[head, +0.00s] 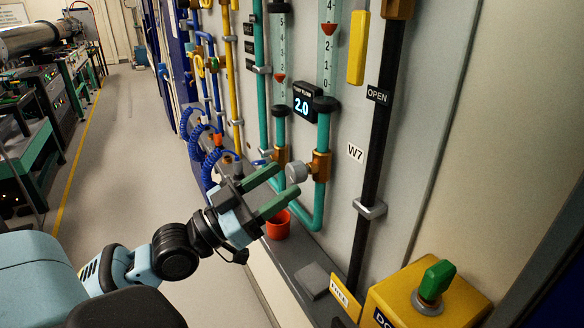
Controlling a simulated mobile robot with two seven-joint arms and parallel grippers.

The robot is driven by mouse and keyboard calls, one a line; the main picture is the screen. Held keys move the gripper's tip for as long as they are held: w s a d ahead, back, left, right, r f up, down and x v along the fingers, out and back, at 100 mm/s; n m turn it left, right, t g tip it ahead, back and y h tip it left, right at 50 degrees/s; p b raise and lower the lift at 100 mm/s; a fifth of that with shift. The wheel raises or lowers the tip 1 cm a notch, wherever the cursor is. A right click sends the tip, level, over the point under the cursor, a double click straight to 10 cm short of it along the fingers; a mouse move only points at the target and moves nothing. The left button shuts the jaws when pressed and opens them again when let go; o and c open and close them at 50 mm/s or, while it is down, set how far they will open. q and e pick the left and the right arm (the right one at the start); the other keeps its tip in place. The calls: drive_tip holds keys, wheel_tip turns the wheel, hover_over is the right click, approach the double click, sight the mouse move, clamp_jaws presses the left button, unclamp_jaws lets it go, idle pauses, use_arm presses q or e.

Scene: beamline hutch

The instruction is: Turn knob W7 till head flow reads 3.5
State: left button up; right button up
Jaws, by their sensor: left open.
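A grey round knob (296,172) sits on a brass valve body (320,166) in the teal pipe, left of the W7 label (356,153). The small black display (303,103) above it reads 2.0; its heading is too small to read surely. My left gripper (286,181) is open, its two green-padded fingers pointing at the knob. The fingertips are close to the knob, one to its upper left and one just below it. I cannot tell whether they touch it. My right gripper is not in view.
Two flow tubes with red floats (280,77) (329,29) rise above the valves. A red cup (278,224) stands on the grey ledge below my fingers. A yellow box (425,300) with a green handle (436,279) is at lower right. The floor at left is clear.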

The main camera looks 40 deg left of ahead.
sight(289, 176)
use_arm(q)
drive_tip(key=p+x, duration=0.1)
drive_tip(key=x, duration=0.2)
drive_tip(key=shift+s+r, duration=0.1)
drive_tip(key=shift+w+d+r, duration=0.1)
drive_tip(key=shift+w+d, duration=0.15)
drive_tip(key=shift+w, duration=0.25)
drive_tip(key=c, duration=1)
drive_tip(key=shift+o, duration=0.2)
drive_tip(key=shift+m+g+h+b, duration=0.4)
drive_tip(key=shift+m+h+b, duration=0.25)
drive_tip(key=shift+m, duration=0.55)
drive_tip(key=shift+m+g+h, duration=0.4)
drive_tip(key=shift+m+h, duration=0.05)
drive_tip(key=shift+m, duration=0.65)
drive_tip(key=o, duration=1)
drive_tip(key=shift+c, duration=0.2)
